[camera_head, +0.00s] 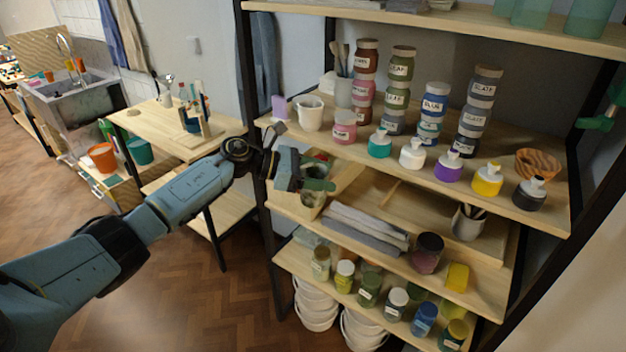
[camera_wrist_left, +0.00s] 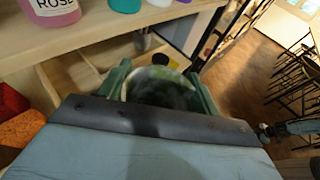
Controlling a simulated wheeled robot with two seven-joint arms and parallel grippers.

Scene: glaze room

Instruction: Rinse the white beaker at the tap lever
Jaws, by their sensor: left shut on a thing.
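Green parts at the right edge may be my right gripper (camera_head: 598,122), cut off and unclear.
A wooden table (camera_head: 165,130) stands between shelf and sink. Open floor lies at the lower left.

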